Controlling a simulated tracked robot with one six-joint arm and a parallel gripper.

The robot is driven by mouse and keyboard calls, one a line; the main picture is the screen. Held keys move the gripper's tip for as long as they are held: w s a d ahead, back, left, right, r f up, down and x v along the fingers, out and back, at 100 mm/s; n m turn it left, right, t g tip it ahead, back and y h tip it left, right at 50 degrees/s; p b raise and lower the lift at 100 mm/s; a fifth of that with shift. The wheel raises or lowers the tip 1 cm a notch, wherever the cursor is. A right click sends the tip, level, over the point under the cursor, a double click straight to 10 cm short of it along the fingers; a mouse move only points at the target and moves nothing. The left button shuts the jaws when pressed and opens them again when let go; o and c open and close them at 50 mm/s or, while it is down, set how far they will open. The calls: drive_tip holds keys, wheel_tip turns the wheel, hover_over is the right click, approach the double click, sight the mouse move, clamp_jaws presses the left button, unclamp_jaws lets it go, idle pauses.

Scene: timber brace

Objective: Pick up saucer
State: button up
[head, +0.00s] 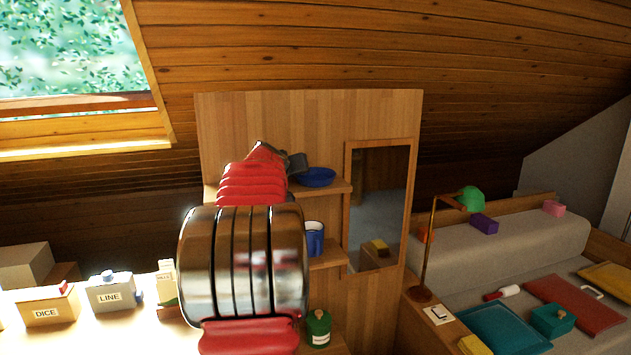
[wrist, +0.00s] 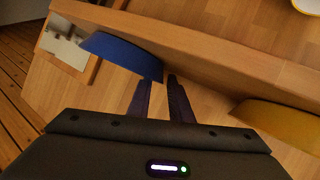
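A shallow blue dish (head: 316,177), which may be the saucer, sits on the upper shelf of the wooden panel. In the wrist view the blue dish (wrist: 122,55) is seen edge-on at upper left, its right end at my fingertips. My gripper (wrist: 161,80) has its two dark fingers apart with a narrow gap. The dish's end overlaps the left fingertip in the picture; I cannot tell whether they touch. In the head view my gripper (head: 298,162) is just left of the dish, mostly hidden by my red arm.
A yellow dish-like thing (wrist: 285,122) lies at right in the wrist view, close to my gripper. A mirror (head: 381,205) is right of the shelves, and a green jar (head: 318,328) is below.

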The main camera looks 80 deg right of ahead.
clamp_jaws()
drive_tip(key=shift+r, duration=0.1)
idle(0.3)
drive_tip(key=shift+s+a+r, duration=0.1)
drive_tip(key=shift+a+r, duration=0.05)
drive_tip(key=shift+r, duration=0.4)
wheel_tip(320, 180, up, 10)
drive_tip(key=s+a, duration=0.5)
drive_tip(key=a, duration=0.3)
drive_tip(key=s+a, duration=0.5)
drive_tip(key=a, duration=0.4)
drive_tip(key=shift+r, duration=0.15)
idle(0.6)
